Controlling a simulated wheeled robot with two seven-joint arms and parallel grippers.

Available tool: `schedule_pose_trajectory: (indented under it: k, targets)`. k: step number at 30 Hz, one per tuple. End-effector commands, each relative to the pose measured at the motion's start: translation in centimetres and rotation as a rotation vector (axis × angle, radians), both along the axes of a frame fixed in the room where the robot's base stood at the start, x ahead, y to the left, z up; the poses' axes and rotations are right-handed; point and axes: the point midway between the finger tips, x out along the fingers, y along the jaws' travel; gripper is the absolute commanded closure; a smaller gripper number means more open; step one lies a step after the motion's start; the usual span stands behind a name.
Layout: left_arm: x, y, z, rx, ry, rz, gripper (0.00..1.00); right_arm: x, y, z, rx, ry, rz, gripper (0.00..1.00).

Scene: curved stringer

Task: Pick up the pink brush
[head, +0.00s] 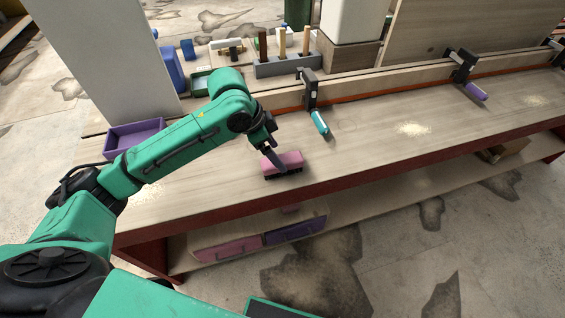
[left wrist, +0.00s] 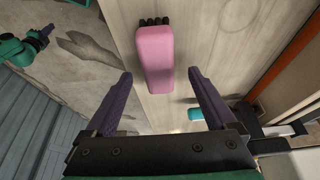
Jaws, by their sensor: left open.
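The pink brush (head: 287,163) lies on the wooden workbench (head: 365,150) near its front edge, dark bristles showing along its lower side. My left gripper (head: 274,158) is over the brush in the head view, and its finger hides part of the pink back. In the left wrist view the brush (left wrist: 155,58) lies ahead of and between the two spread purple fingers of the gripper (left wrist: 160,75). The gripper is open and empty; I cannot tell how high it is above the brush. My right gripper is not in the head view.
A clamp with a teal handle (head: 319,122) stands just right of the brush; a purple-handled clamp (head: 475,91) is farther right. A purple tray (head: 134,138) is at the left. Sawdust piles (head: 413,129) lie on the bench. A grey tool holder (head: 288,66) stands behind.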

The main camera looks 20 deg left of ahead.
Motion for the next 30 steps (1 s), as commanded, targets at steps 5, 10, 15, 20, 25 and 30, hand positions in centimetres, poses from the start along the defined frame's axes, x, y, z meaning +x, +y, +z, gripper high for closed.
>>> schedule_pose_trajectory:
  k: [5, 10, 15, 20, 25, 30]
  targets:
    - [0.7, -1.3, -3.0, -0.001, 0.004, 0.001, 0.1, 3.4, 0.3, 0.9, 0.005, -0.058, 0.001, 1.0]
    - [0.9, -1.6, -3.8, 0.001, -0.001, -0.001, 0.1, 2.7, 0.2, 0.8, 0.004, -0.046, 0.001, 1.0]
    - [0.9, -1.5, -3.8, 0.0, 0.0, 0.0, 0.1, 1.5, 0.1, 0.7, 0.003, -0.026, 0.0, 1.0]
    - [0.9, -1.5, -3.8, 0.001, 0.001, 0.0, 0.1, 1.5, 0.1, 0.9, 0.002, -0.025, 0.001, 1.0]
    - [0.8, -1.5, -4.0, 0.001, 0.0, -0.001, 0.1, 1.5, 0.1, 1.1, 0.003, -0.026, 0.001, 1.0]
    - [0.8, -1.5, -4.1, 0.001, 0.001, 0.0, 0.1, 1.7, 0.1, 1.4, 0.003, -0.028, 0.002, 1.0]
